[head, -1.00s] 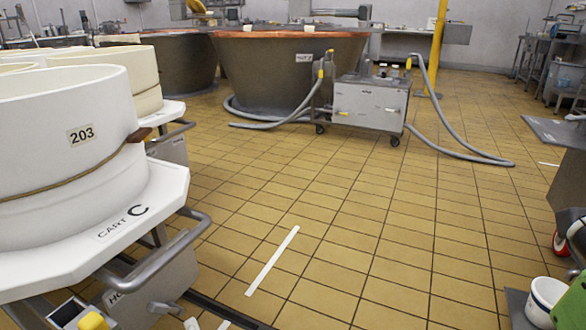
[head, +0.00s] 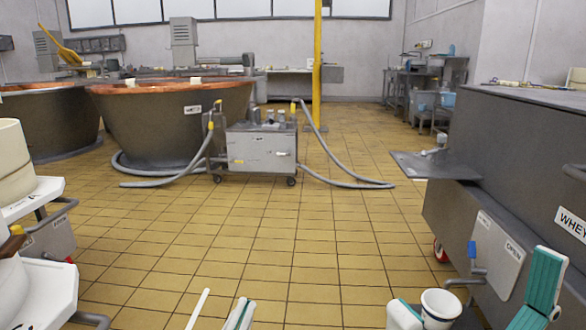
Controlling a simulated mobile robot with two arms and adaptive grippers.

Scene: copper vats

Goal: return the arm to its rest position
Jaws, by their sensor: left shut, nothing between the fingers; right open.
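My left gripper (head: 243,302) shows only its pale fingertips with green pads, at the bottom edge left of centre in the head view. It is shut and empty, seen above the tiled floor. My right gripper (head: 474,282) is at the lower right. It is open, with one pale finger left of a white bucket and a long green-padded finger to the bucket's right. Nothing is held between them. The rest of both arms is out of view.
The grey whey tank (head: 500,215) with its side shelf fills the right, close to my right gripper. The white bucket (head: 440,305) stands below. White cart tops (head: 38,300) edge the left. A steel pump cart (head: 262,150) with hoses and copper vats (head: 165,125) stand behind. The middle floor is clear.

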